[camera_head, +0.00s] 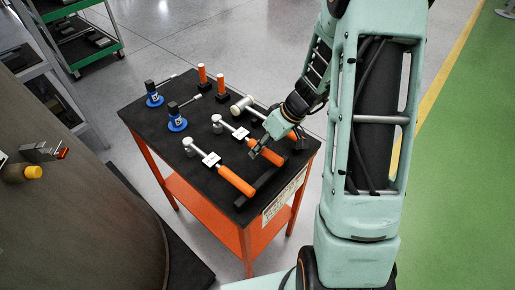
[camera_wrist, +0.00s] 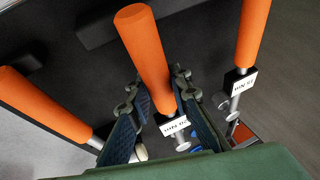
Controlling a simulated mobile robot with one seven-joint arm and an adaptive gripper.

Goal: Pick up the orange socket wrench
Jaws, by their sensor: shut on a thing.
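Three tools with orange handles and silver heads lie side by side on the black cart top. The nearest orange-handled wrench (camera_head: 236,181) lies free; it is at the left in the wrist view (camera_wrist: 42,104). The middle orange-handled wrench (camera_head: 270,155) has a white label tag and is between my fingers in the wrist view (camera_wrist: 145,50). My gripper (camera_head: 262,146) is shut on it, fingers either side near the tag (camera_wrist: 160,112). The third wrench (camera_head: 242,104) is partly hidden behind my gripper; its handle shows at the right in the wrist view (camera_wrist: 251,35). I cannot tell whether the held wrench is clear of the top.
The black-topped orange cart (camera_head: 215,185) also carries two blue-based tools (camera_head: 177,122) and two upright orange-handled items (camera_head: 221,86) at the back. A dark block (camera_head: 262,187) lies near the front edge. A large grey curved body (camera_head: 80,215) stands close at left.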

